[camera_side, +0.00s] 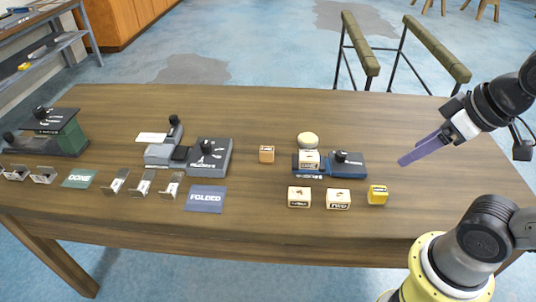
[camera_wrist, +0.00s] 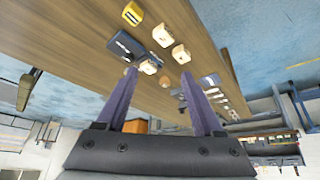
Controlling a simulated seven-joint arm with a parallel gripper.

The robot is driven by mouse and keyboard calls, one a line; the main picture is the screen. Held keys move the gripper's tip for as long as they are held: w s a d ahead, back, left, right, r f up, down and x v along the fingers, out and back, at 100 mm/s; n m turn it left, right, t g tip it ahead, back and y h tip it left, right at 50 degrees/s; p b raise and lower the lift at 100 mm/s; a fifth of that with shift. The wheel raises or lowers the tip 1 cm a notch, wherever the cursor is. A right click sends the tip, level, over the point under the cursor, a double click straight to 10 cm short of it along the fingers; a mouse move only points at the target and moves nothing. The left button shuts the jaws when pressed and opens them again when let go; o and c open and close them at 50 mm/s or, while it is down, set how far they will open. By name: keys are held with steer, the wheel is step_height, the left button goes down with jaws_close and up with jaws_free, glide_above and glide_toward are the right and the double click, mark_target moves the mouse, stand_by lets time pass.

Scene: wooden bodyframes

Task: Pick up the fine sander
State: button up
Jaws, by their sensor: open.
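No label that I can read clearly marks the fine sander, so I cannot tell which piece it is. Candidate small blocks stand on the table: a yellow block (camera_side: 377,195), two cream blocks (camera_side: 299,197) (camera_side: 338,199) and an orange-tan block (camera_side: 267,154). Another cream block (camera_side: 309,160) sits on a blue fixture (camera_side: 347,166), with a round cream piece (camera_side: 308,139) behind it. My gripper (camera_side: 404,161) has long purple fingers, spread and empty, above the table right of the blue fixture. In the wrist view, the fingers (camera_wrist: 160,74) stand apart, with the yellow block (camera_wrist: 132,13) up ahead.
The wooden table (camera_side: 440,215) has bare room at the right. A grey fixture (camera_side: 209,158), a dark blue "FOLDED" mat (camera_side: 206,199), a green "DONE" mat (camera_side: 80,178), bent metal pieces (camera_side: 142,182) and a green machine (camera_side: 62,135) fill the left. Two padded trestles (camera_side: 362,45) stand behind.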

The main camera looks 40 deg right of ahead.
stand_by(0.3)
steer(key=o, duration=0.3)
